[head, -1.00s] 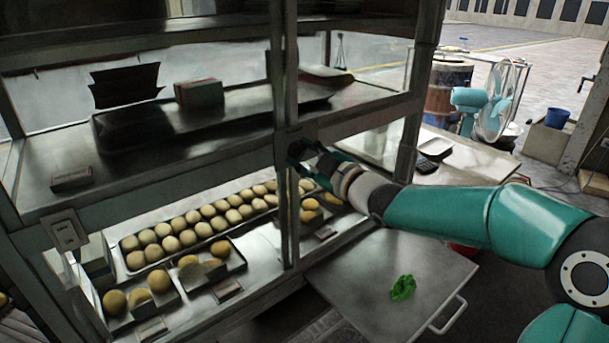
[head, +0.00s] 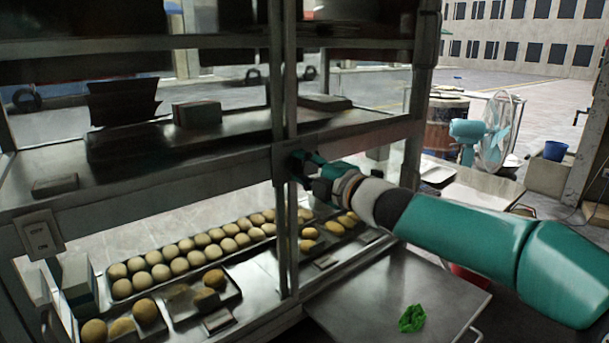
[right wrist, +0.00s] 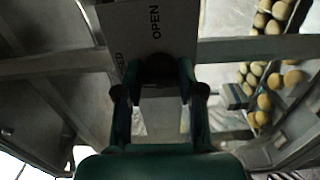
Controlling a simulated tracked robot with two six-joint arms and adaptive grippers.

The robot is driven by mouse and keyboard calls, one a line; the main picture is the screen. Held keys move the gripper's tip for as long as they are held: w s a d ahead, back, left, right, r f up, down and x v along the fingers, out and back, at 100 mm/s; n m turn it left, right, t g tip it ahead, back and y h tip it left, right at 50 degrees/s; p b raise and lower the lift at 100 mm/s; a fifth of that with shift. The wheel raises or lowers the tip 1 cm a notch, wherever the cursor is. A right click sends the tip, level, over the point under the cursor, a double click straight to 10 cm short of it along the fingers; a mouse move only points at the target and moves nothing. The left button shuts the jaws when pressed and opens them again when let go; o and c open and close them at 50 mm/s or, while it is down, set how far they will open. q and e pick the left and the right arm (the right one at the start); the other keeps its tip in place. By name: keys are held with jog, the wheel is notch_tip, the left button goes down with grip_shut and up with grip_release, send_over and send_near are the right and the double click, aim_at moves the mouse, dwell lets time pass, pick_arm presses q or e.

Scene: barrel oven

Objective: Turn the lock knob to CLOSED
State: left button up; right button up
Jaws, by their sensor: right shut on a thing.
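The lock knob (right wrist: 158,66) is a dark round shape in the right wrist view, between my fingertips. It sits at the lower edge of a pale label plate (right wrist: 150,28). The plate reads OPEN, and a partly hidden word ending in "SED" shows to the left. My right gripper (right wrist: 158,88) is shut on the knob, with one finger on each side. In the head view the right gripper (head: 303,168) is against the cabinet's middle post (head: 285,230), and it largely hides the knob there. Which way the knob points cannot be told. My left gripper is not in view.
Trays of round buns (head: 190,257) lie on the lower shelf behind the post. An OFF/ON switch plate (head: 40,235) is on the cabinet at left. A metal side table (head: 390,300) with a green cloth (head: 412,318) stands below my right arm. A fan (head: 495,130) stands further back.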

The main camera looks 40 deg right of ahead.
jog(key=shift+a+f+n, duration=0.15)
jog(key=shift+f+n, duration=0.15)
jog(key=shift+n, duration=0.1)
jog(key=o, duration=1.1)
jog(key=shift+o, duration=0.2)
jog(key=shift+r, duration=0.15)
jog(key=shift+s, duration=0.1)
jog(key=shift+s, duration=0.3)
jog(key=s, duration=1.1)
jog(key=shift+d, duration=0.45)
